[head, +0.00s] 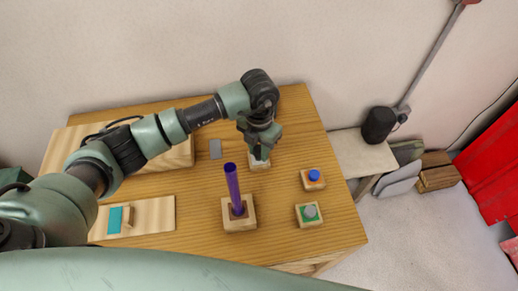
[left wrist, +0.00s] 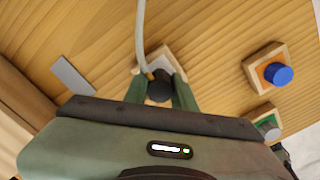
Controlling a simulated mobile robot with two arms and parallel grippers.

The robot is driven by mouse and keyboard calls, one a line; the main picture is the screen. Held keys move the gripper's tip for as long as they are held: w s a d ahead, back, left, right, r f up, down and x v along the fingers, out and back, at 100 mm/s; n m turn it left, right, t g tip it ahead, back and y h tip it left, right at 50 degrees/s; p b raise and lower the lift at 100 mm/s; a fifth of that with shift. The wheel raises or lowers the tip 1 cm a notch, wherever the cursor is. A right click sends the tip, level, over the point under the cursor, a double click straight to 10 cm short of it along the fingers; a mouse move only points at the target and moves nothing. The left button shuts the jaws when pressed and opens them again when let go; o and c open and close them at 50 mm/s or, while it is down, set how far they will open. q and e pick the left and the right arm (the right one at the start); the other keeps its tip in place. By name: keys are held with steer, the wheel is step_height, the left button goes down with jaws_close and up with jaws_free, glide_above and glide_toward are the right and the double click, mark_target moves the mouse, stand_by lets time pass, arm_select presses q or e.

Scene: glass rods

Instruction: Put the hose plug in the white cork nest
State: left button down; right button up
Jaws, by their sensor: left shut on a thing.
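My left gripper (head: 262,150) is above the back middle of the wooden table. In the left wrist view its two green fingers (left wrist: 158,94) are shut on a dark round piece, which looks like the hose plug (left wrist: 159,88). A pale grey hose (left wrist: 141,38) runs up from it, with a small brass-coloured bit at its lower end. The white cork nest (left wrist: 166,57), a small wooden block with a white top, is just beyond the fingertips. It shows partly under the gripper in the head view (head: 259,164). Whether the plug touches the nest is hidden. My right gripper is not in view.
A purple tube (head: 233,188) stands upright in a wooden block, close in front of the gripper. At right are a block with a blue plug (head: 314,175) and a green-topped block with a grey plug (head: 310,211). A grey plate (head: 215,149) lies at left.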

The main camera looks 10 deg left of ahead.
arm_select(q)
steer(key=shift+f+b, duration=0.3)
steer(key=shift+f, duration=0.15)
steer(key=shift+r, duration=0.2)
steer(key=shift+r+p, duration=0.5)
steer(key=shift+r, duration=0.15)
stand_by(0.7)
steer(key=shift+f+b, duration=0.85)
steer(key=shift+b, duration=0.1)
steer(key=c, duration=1.4)
jaws_free()
steer(key=shift+c, duration=0.2)
steer(key=shift+r, duration=0.1)
